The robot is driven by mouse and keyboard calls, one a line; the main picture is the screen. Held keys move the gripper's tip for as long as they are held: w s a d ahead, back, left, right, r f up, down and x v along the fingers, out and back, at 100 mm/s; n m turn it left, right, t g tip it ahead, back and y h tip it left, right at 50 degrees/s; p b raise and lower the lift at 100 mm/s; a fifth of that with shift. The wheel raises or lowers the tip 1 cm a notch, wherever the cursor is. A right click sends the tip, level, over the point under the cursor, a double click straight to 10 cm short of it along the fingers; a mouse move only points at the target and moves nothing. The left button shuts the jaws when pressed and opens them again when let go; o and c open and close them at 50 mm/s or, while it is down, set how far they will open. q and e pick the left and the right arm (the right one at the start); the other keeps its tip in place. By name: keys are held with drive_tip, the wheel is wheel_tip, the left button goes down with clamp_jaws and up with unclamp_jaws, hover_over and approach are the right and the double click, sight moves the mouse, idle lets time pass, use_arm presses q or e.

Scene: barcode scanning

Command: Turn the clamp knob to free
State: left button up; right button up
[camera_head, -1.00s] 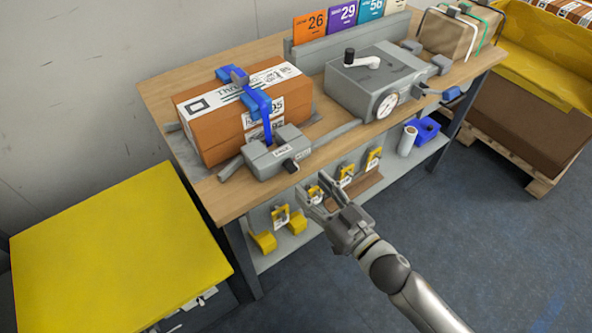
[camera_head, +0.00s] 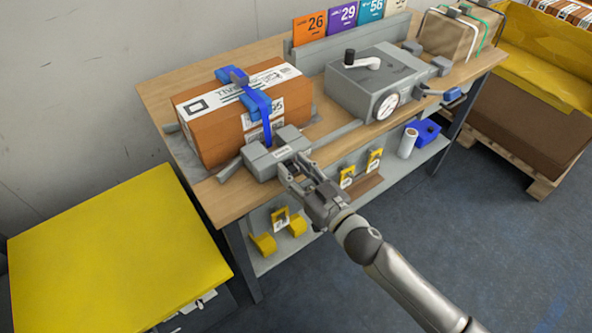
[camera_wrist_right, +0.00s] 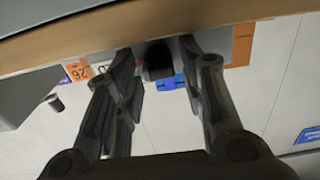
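The grey clamp block (camera_head: 260,165) sits at the front edge of the wooden bench, against a brown parcel (camera_head: 208,138) with a blue strap over it. My right gripper (camera_head: 293,166) is at the clamp's front right, where its fingers hide the knob in the head view. In the right wrist view, the dark clamp knob (camera_wrist_right: 157,61) lies between the two spread fingertips. Gaps show on both sides of the knob, so the fingers look open and not closed on it. My left gripper is in neither view.
A grey machine with a dial (camera_head: 372,85) stands right of the clamp on the bench (camera_head: 165,85). Yellow-tagged locks hang below the bench's front edge. A yellow-topped table (camera_head: 115,245) stands at the left. The floor in front is clear.

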drive_tip(key=c, duration=0.7)
drive_tip(key=shift+o, duration=0.2)
drive_tip(key=shift+n, duration=0.7)
drive_tip(key=o, duration=1)
drive_tip(key=v, duration=1.2)
